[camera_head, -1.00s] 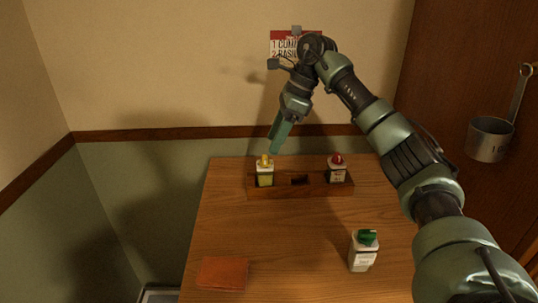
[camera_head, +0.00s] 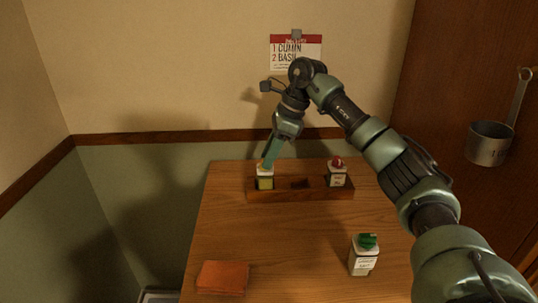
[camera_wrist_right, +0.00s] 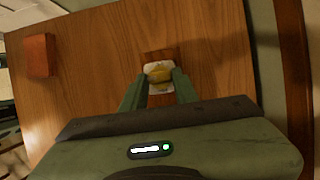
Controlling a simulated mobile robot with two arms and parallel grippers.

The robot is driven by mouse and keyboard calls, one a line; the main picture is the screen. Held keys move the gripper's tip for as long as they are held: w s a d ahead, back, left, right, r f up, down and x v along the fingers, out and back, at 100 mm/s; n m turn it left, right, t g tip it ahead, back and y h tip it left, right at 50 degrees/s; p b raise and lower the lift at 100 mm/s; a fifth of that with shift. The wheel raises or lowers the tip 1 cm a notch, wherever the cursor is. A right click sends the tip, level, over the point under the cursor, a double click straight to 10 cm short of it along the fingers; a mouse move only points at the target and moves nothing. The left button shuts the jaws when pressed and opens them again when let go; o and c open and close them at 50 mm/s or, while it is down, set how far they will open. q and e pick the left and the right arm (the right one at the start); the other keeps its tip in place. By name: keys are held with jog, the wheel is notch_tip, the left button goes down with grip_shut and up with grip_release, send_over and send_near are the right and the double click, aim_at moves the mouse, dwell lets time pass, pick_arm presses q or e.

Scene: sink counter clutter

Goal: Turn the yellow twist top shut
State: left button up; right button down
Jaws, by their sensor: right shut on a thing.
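The yellow-topped bottle (camera_head: 264,182) stands upright in the left slot of a wooden rack (camera_head: 310,194). Its yellow twist top (camera_wrist_right: 159,74) shows between the fingers in the right wrist view. My right gripper (camera_head: 266,164) reaches down from above and is shut on the twist top, hiding most of it in the head view. How far the top is turned cannot be told. My left gripper is not in view.
A red-topped bottle (camera_head: 337,174) stands in the rack's right slot; the middle slot is empty. A green-topped bottle (camera_head: 363,255) stands at the front right. An orange-brown pad (camera_head: 222,277) lies front left. The table's middle is clear. A card (camera_head: 296,50) and a metal pot (camera_head: 489,144) hang behind.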

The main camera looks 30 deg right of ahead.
jog(key=shift+m, duration=0.4)
jog(key=m, duration=0.1)
jog(key=m+t+h, duration=0.1)
jog(key=m, duration=0.1)
jog(key=shift+s+a+m+p, duration=0.15)
jog(key=shift+m+p, duration=0.15)
jog(key=shift+p, duration=0.05)
jog(key=m+h, duration=0.1)
jog(key=m, duration=0.3)
jog(key=shift+a+m+t+h+p, duration=0.2)
jog(key=shift+m+t+h+p, duration=0.1)
jog(key=shift+t+h, duration=0.1)
jog(key=m, duration=0.1)
jog(key=m+h, duration=0.1)
jog(key=m, duration=0.2)
jog(key=shift+a+h, duration=0.25)
jog(key=shift+h, duration=0.15)
jog(key=shift+a+m+h, duration=0.15)
jog(key=shift+m+h, duration=0.65)
jog(key=shift+m, duration=1.6)
jog(key=c, duration=1.1)
grip_release()
jog(key=shift+o, duration=0.2)
